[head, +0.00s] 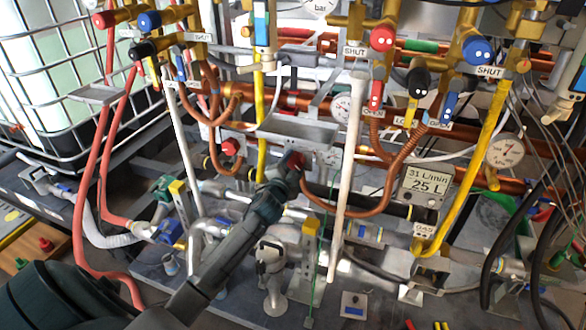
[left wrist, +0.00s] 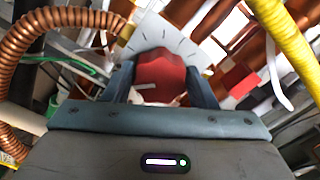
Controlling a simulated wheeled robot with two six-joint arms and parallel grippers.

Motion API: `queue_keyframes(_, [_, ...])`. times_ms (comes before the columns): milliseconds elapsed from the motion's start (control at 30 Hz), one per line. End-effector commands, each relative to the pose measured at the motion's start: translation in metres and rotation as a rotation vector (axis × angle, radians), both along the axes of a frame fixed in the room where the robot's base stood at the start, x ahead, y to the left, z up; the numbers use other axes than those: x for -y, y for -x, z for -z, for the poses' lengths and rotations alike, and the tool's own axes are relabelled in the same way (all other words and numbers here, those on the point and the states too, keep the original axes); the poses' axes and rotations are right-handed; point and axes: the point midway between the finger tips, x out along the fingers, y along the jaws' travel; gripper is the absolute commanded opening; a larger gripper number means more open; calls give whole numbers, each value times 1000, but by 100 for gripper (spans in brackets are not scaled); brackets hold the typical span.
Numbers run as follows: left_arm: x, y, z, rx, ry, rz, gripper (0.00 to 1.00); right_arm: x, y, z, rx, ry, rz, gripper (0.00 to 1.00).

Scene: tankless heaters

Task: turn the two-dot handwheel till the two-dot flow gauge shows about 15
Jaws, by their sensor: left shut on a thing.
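My left gripper (head: 286,168) reaches up to a red knob (head: 297,160) at the middle of the head view and is shut on it. In the left wrist view the red handwheel (left wrist: 160,75) sits between the two fingers (left wrist: 162,88), with a pale plate with tick marks (left wrist: 150,40) behind it. Its dot marks are hidden or too small to read. A flow gauge (head: 428,185) to the right reads 31 L/min and 25 L. I cannot tell its dot count. My right gripper is not in view.
Another red knob (head: 231,147) is to the left. A white post (head: 349,180) stands between the gripper and gauge. A copper coiled hose (head: 385,190) and yellow pipe (head: 478,160) lie to the right. Red, black and blue valve handles (head: 474,50) hang above. A caged tank (head: 50,90) is at left.

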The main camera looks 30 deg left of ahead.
Motion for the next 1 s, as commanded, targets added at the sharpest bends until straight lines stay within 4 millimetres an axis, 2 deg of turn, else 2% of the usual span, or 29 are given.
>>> queue_keyframes(300, [0,0,3,22,110,-1,29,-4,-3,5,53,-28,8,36])
queue_keyframes(833, [0,1,2,26,127,-2,29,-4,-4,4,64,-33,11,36])
queue_keyframes(867, [0,1,2,26,127,-2,57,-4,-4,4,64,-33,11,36])
queue_keyframes(933, [0,0,2,27,127,-1,71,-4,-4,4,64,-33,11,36])
queue_keyframes(1000, [0,0,2,27,126,-1,73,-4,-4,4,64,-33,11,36])
